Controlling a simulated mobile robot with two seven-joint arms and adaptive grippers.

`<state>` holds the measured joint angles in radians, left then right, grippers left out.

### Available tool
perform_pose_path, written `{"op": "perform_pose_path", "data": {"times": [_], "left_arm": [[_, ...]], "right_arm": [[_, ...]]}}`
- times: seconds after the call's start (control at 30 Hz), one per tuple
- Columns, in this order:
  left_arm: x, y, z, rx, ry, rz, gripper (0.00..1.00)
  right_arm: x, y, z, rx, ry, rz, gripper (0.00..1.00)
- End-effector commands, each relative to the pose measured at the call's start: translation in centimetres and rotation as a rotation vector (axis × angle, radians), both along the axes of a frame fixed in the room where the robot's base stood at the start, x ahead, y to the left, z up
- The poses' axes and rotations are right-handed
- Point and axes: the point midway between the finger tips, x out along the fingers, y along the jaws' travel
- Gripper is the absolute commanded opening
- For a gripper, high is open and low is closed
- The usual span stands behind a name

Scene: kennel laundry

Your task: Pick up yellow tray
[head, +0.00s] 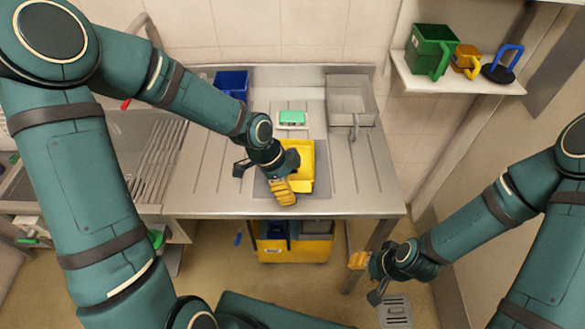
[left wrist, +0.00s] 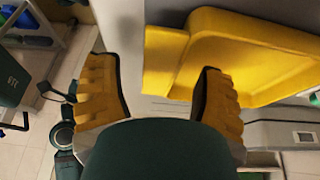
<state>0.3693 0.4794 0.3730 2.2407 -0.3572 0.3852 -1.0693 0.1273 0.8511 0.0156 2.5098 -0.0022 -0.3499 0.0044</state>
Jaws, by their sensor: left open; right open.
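The yellow tray (head: 306,178) lies on the steel table (head: 205,185), near the middle of its front half, on a darker grey patch. My left gripper (head: 282,190) is over the tray's left side in the head view and covers part of it. In the left wrist view, the tray (left wrist: 262,62) fills the upper right, and its projecting edge piece shows beyond the gap between the fingers. My left gripper (left wrist: 160,103) is open, with nothing visible in it; I cannot tell whether the right finger touches the tray. My right gripper (head: 360,266) is open and empty, right of the table's front edge.
A green-and-white item (head: 292,119), a blue container (head: 231,83) and a grey tray (head: 350,100) are farther back on the table. A yellow bin (head: 296,248) stands underneath.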

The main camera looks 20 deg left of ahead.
Motion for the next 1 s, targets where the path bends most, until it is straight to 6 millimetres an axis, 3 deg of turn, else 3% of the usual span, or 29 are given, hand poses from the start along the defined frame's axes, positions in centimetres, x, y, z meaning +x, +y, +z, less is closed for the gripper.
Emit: {"op": "perform_pose_path", "data": {"times": [0.1, 0.3, 0.37, 0.5, 0.53, 1.0], "left_arm": [[0.08, -0.38, -1.02, 0.000, 0.000, 0.000, 0.69], [0.09, -0.37, -0.91, 0.000, -0.001, 0.000, 0.69], [0.09, -0.37, -0.90, 0.000, -0.001, 0.000, 0.53], [0.08, -0.38, -0.90, 0.000, -0.001, 0.000, 0.04], [0.08, -0.37, -0.91, 0.000, -0.001, 0.000, 0.00], [0.09, -0.37, -0.33, -0.001, -0.002, 0.001, 0.00]], "right_arm": [[0.09, -0.02, -0.47, 0.000, -0.002, -0.001, 0.47], [0.10, -0.02, -0.35, 0.000, -0.003, -0.001, 0.47], [0.11, -0.01, -0.34, 0.000, -0.003, -0.001, 0.47], [0.11, -0.01, -0.34, 0.000, -0.003, -0.001, 0.47], [0.11, -0.01, -0.34, 0.000, -0.003, -0.001, 0.47], [0.08, -0.02, -0.12, 0.000, -0.002, -0.001, 0.47]]}}
